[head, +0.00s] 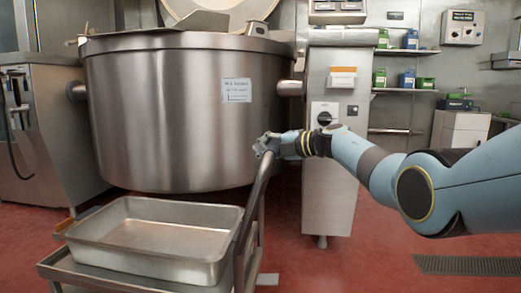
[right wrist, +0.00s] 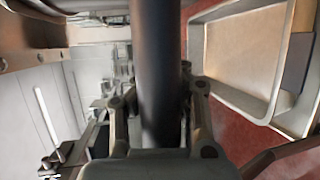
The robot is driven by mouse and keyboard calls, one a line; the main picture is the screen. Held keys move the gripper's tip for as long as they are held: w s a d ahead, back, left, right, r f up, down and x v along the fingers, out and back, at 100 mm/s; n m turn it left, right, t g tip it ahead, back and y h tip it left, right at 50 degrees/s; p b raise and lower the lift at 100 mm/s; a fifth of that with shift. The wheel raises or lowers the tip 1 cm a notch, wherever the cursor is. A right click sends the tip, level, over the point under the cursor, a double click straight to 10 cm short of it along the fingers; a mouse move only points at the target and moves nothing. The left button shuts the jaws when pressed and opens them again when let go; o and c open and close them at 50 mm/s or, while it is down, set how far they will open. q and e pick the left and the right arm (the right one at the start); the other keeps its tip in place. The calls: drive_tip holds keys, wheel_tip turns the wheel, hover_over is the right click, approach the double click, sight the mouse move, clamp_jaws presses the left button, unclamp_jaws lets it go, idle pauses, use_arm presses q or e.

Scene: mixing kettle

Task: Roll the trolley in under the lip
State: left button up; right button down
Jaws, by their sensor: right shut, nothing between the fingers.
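The trolley (head: 72,271) stands on the red floor in front of the big steel kettle (head: 180,115). A shallow steel tray (head: 150,256) sits on it and looks empty. The kettle's lip (head: 196,22) shows as a metal piece at its top rim, above and behind the trolley. My right gripper (head: 264,147) is shut at the top of the trolley's dark, curved handle (head: 251,205). In the right wrist view the handle (right wrist: 158,70) runs upright across the fingers (right wrist: 160,115), and the tray (right wrist: 228,92) is at the right. My left gripper is out of view.
A steel pillar with a control knob (head: 325,118) stands right of the kettle. A steel cabinet (head: 45,135) is at the left. Shelves with green and blue containers (head: 405,78) hang at the back right. Red floor (head: 350,265) is open at the front right, with a drain grate (head: 468,265).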

drive_tip(key=c, duration=2)
unclamp_jaws()
drive_tip(key=shift+w+a+r, duration=0.1)
drive_tip(key=shift+r, duration=0.65)
drive_tip(key=o, duration=0.9)
drive_tip(key=shift+o, duration=0.4)
drive_tip(key=shift+f, duration=0.1)
drive_tip(key=shift+f, duration=0.1)
drive_tip(key=v, duration=1.2)
drive_tip(key=shift+s+f, duration=0.15)
drive_tip(key=shift+s, duration=0.05)
